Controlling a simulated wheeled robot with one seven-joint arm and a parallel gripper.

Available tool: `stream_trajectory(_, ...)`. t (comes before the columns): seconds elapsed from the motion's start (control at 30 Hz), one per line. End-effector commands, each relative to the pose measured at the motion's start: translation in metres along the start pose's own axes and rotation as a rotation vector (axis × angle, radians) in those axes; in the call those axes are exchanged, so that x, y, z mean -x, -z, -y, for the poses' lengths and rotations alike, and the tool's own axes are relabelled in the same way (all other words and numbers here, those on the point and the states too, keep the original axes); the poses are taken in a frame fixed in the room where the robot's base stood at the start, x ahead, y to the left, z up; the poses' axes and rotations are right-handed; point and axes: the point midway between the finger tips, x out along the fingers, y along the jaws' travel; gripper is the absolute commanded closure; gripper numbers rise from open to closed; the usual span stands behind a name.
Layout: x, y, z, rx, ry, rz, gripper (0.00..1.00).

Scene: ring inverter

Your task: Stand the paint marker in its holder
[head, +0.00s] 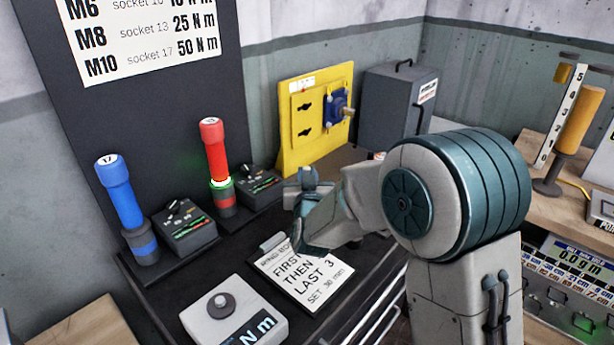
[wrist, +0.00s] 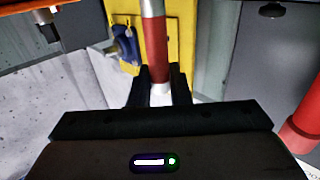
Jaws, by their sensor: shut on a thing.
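In the wrist view, my gripper (wrist: 159,82) is shut on the paint marker (wrist: 156,45), a slim red cylinder with a pale silver section at the top of the picture and a white end between the black fingers. The marker runs nearly straight up the picture, and its upper end is cut off by the frame edge. In the head view, my arm's end is over the back of the dark bench near the printed card, but the fingers and marker cannot be made out. I cannot make out the marker's holder in either view.
A blue tool (head: 122,197) and a red tool (head: 215,155) stand upright at the left, beside small dark boxes. A yellow panel (head: 316,110) and grey cabinet (head: 393,105) stand behind. A printed card (head: 300,275) and a light grey device (head: 232,318) lie in front.

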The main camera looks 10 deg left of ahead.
Motion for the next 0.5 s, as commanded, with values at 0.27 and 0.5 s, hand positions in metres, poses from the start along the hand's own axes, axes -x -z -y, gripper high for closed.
stream_trajectory(0.27,0.0001,-0.0014,0.0000,0.001,0.000,0.003,0.58)
stream_trajectory(0.5,0.0039,-0.0018,0.0002,0.001,0.001,0.003,0.58)
